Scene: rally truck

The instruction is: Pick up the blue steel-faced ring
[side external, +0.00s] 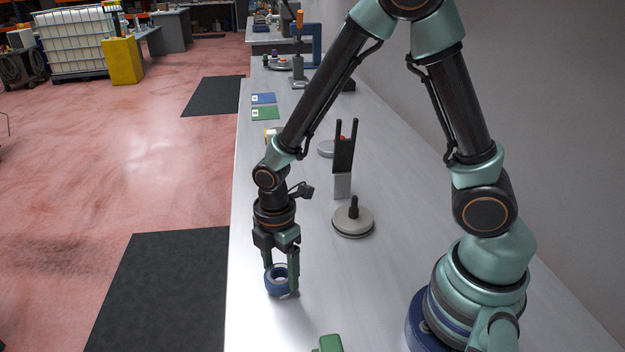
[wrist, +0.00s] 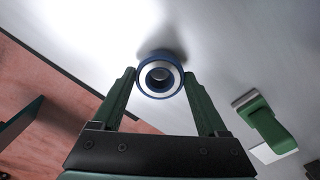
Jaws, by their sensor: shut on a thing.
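The blue ring with a steel face (side external: 277,284) is between the green fingers of my gripper (side external: 282,274) near the left edge of the bench. In the wrist view the ring (wrist: 160,60) shows its pale steel face and dark centre hole. My gripper (wrist: 160,83) is shut on it, one fingertip at each side. The ring is on or just above the bench surface; I cannot tell which. A soft shadow lies beside it.
A round grey disc with a black knob (side external: 353,218) and an upright black fork on a grey block (side external: 343,160) stand behind, to the right. A green object (side external: 328,343) lies at the front. Blue and green cards (side external: 264,106) lie farther back.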

